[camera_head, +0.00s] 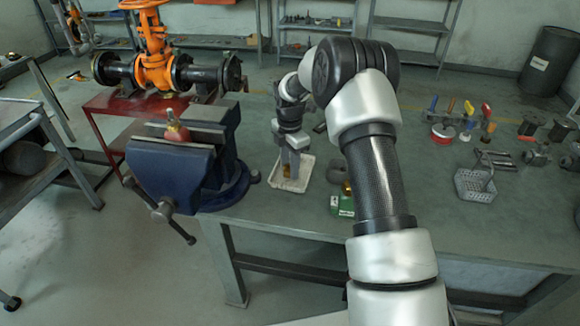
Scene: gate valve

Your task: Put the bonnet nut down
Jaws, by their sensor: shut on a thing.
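My gripper (288,168) points down over a small white tray (301,185) on the bench, just right of the vise. It is shut on a small brass-coloured piece (287,172), which I take to be the bonnet nut. The piece is mostly hidden by the fingers. It is low, inside the tray's outline; I cannot tell whether it touches the tray floor.
A blue vise (185,165) holds a red and brass part (177,130) at the bench's left. An orange gate valve (152,62) stands behind it. A green box (344,206) is right of the tray.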

